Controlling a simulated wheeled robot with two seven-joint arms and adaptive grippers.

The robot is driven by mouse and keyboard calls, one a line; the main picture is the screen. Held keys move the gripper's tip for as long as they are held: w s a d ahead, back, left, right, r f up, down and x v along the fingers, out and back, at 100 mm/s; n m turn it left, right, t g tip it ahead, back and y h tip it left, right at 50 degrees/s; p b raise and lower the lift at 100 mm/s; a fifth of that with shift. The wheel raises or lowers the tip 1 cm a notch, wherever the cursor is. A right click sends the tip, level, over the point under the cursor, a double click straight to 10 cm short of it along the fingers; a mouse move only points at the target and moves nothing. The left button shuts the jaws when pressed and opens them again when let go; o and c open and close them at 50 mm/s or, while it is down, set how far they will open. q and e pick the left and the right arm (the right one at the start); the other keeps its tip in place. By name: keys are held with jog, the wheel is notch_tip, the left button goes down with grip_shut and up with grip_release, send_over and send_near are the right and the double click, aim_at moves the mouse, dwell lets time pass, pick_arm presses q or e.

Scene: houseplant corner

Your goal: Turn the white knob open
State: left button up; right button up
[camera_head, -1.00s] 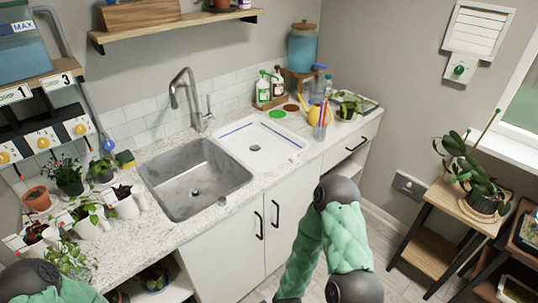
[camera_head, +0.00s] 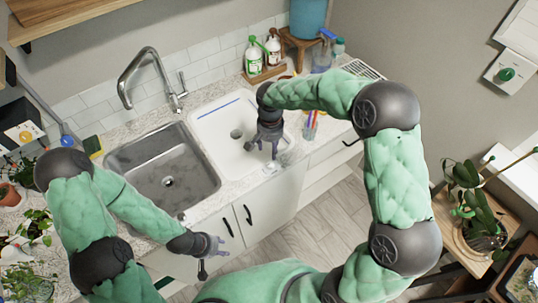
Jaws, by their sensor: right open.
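I cannot make out a white knob in this view. A green round knob (camera_head: 506,74) sits on a white wall box (camera_head: 497,66) at the upper right, far from both grippers. A yellow knob (camera_head: 25,136) on a white panel shows at the left edge. My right gripper (camera_head: 264,150) is open and empty, pointing down over the front of the white sink basin (camera_head: 222,127). My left gripper (camera_head: 219,245) looks open and empty, low in front of the cabinet doors, left of the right gripper.
A steel sink (camera_head: 165,180) with a tall faucet (camera_head: 130,75) lies left of the white basin. Bottles (camera_head: 254,58) stand behind it, with a cup of pens (camera_head: 310,125) to the right. Pots crowd the left counter. A plant stand (camera_head: 450,225) is at the right. Floor (camera_head: 320,225) shows between.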

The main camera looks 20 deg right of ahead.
aim_at(270, 163)
notch_tip(270, 163, down, 10)
jog(key=shift+f+b, duration=0.1)
jog(key=shift+b, duration=0.45)
jog(key=shift+a, duration=0.1)
grip_shut()
